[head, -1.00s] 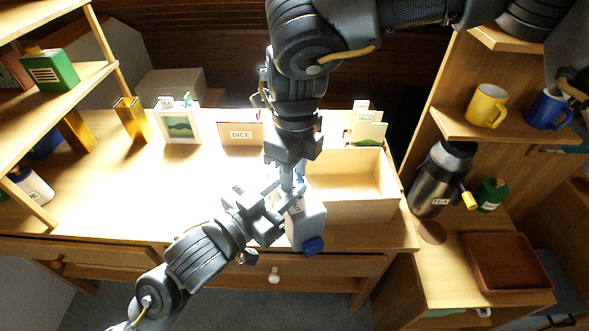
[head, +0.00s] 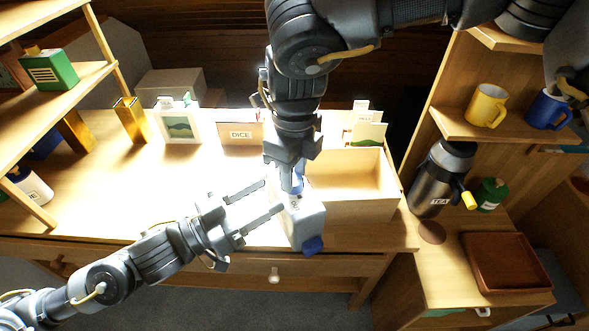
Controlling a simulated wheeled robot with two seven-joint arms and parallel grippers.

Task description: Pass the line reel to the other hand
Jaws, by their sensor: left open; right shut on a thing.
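The line reel (head: 306,226) is a pale grey-white body with a blue part at its top and a blue end at the bottom. It hangs tilted at the front of the desk, left of the open wooden box. My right gripper (head: 293,186) comes down from above and is shut on its upper end; the fingers partly hide the blue top and a small label. My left gripper (head: 273,196) is open and empty just left of the reel, its fingers pointing toward it. One fingertip overlaps the reel's edge in the picture; I cannot tell whether they touch.
The open wooden box (head: 352,186) stands right of the reel. A DICE card (head: 240,133) and a framed picture (head: 181,126) stand at the back. A flask (head: 438,182) and a brown tray (head: 506,262) are at the right. The desk's left middle is clear.

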